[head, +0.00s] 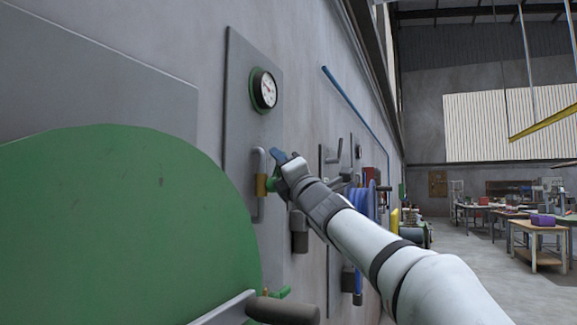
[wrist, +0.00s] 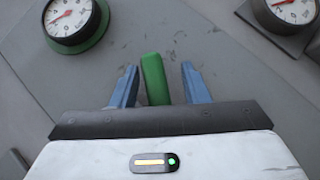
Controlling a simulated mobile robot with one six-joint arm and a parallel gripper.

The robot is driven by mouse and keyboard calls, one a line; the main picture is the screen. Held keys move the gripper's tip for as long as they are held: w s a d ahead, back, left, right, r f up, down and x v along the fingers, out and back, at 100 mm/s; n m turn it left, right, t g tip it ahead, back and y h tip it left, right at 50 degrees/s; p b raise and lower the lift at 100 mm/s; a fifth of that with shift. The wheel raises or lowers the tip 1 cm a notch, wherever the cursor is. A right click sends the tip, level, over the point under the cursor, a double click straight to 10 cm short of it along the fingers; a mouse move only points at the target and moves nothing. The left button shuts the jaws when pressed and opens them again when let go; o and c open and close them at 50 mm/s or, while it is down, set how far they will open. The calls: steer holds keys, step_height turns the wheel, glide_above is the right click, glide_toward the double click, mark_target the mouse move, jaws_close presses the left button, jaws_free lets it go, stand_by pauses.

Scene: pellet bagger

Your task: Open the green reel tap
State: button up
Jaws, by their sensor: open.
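The green tap handle (wrist: 154,78) stands between the two blue fingers of my gripper (wrist: 158,67) in the wrist view. The fingers are open, with a gap visible on each side of the handle. In the head view, my gripper (head: 280,162) is at the wall panel, beside a brass valve body (head: 262,184) on a grey bent pipe (head: 258,208). A bit of the green handle (head: 273,184) shows there, partly hidden by my gripper.
A green-rimmed gauge (head: 265,90) is above the tap; a second gauge (wrist: 293,10) is at right in the wrist view. A large green disc (head: 110,220) fills the near left. Blue hose (head: 372,200) hangs beyond my arm. Open floor (head: 470,265) lies to the right.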

steer(key=shift+f, duration=0.15)
steer(key=shift+s+d+f, duration=0.15)
steer(key=shift+s+f, duration=0.05)
steer(key=shift+f, duration=0.05)
steer(key=b+v, duration=0.2)
steer(key=v, duration=0.5)
steer(key=shift+r, duration=0.15)
steer(key=shift+c, duration=0.3)
